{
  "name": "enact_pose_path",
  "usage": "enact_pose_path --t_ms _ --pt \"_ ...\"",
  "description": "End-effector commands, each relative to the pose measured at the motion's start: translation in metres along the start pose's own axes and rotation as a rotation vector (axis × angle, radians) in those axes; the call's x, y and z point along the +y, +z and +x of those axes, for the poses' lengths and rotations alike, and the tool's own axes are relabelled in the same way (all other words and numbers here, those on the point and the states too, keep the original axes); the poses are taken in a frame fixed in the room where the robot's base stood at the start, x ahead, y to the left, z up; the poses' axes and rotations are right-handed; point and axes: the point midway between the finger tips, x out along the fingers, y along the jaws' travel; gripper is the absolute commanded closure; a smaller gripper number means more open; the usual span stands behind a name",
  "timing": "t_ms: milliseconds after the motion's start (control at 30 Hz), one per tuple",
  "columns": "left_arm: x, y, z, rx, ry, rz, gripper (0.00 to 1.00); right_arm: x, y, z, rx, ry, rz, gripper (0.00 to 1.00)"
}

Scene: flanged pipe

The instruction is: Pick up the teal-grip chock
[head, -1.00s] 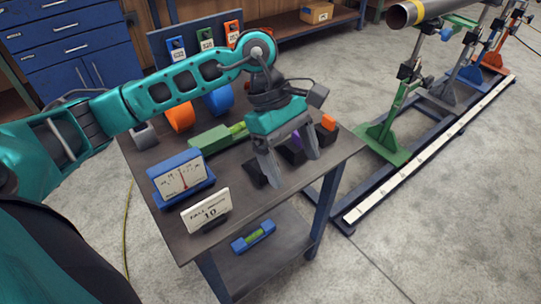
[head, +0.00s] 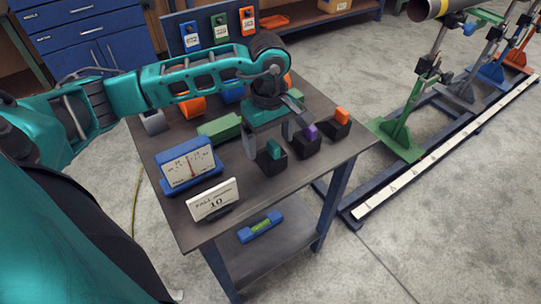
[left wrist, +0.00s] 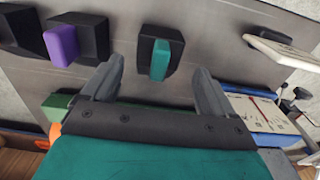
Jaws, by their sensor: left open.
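The teal-grip chock (head: 272,156) is a black block with a teal grip, standing on the cart's top near its front right. It also shows in the left wrist view (left wrist: 160,58), ahead of and between my fingers. My left gripper (head: 270,145) is open and empty, just behind the chock in the head view; the wrist view shows its two fingers (left wrist: 158,85) spread apart on either side of the teal grip's line. I cannot tell whether they touch the chock. My right gripper is not in view.
The purple-grip chock (head: 307,142) and orange-grip chock (head: 339,123) stand in a row to the right. A blue dial gauge (head: 188,166) and a white card (head: 213,200) stand to the left. A pipe stand (head: 402,135) is right of the cart.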

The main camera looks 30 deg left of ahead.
Motion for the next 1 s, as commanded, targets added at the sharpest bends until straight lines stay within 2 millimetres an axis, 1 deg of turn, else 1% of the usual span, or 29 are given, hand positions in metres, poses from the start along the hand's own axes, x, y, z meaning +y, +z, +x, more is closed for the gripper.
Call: enact_pose_path --t_ms 33,100,200,300,500,1000 --pt "0.001 0.002 0.009 -0.004 -0.003 0.000 0.13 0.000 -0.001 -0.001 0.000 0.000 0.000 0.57" --pt "0.002 0.002 0.020 -0.004 -0.004 0.000 0.13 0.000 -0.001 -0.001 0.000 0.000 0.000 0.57" --pt "0.002 0.001 0.031 -0.002 -0.002 0.000 0.13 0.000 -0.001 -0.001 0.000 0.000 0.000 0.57" --pt "0.003 0.001 0.035 -0.002 0.000 0.001 0.13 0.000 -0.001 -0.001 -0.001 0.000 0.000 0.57" --pt "0.003 0.001 0.035 -0.001 0.001 0.001 0.13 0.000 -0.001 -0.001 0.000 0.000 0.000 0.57" --pt "0.003 0.001 0.035 -0.001 0.001 0.000 0.61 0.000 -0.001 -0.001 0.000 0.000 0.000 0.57"
